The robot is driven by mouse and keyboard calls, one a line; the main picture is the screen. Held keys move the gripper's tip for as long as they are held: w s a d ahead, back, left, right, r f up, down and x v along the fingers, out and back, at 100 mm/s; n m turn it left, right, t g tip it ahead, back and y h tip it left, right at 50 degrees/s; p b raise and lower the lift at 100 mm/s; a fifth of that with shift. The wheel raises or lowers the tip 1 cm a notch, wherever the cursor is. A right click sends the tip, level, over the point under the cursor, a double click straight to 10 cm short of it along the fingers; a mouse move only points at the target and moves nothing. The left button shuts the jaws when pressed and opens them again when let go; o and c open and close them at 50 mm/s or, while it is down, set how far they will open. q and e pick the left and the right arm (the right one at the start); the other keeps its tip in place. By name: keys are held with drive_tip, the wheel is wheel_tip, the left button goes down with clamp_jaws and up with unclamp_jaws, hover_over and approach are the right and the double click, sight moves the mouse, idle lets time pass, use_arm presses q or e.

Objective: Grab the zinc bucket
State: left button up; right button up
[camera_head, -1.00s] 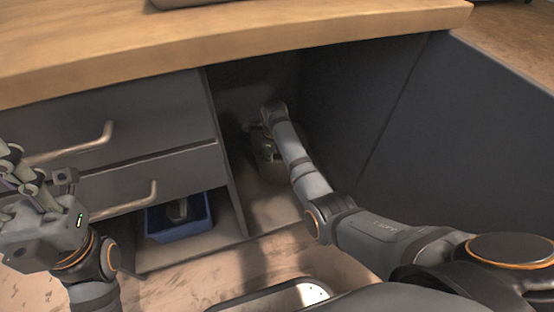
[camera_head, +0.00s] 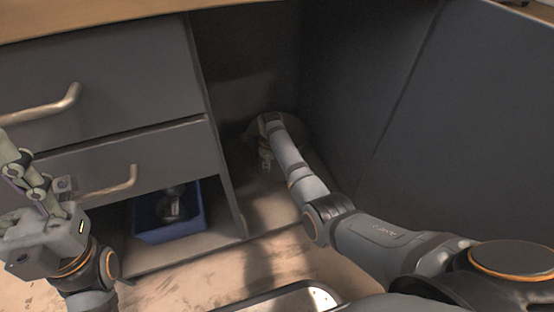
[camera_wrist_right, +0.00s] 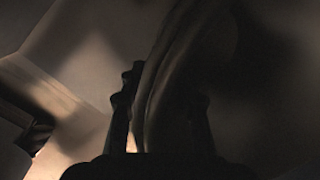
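The zinc bucket (camera_head: 288,128) appears as a dim round shape at the back of the open compartment, partly hidden by my right wrist. In the right wrist view, its curved wall and rim (camera_wrist_right: 180,60) run between the two dark fingers. My right gripper (camera_head: 265,160) reaches down into the compartment; in the right wrist view (camera_wrist_right: 165,115) its fingers stand apart on either side of the rim, with a gap on the right side. The picture is too dark to show firm contact. My left gripper (camera_head: 35,185) is open and empty in front of the drawers.
Two grey drawers with metal handles (camera_head: 105,185) fill the cabinet's left side. A blue bin (camera_head: 150,225) with a small object stands below them. A divider (camera_head: 222,165) and a dark side panel (camera_head: 400,130) bound the compartment. The wooden worktop (camera_head: 90,15) overhangs it.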

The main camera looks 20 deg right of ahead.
clamp_jaws()
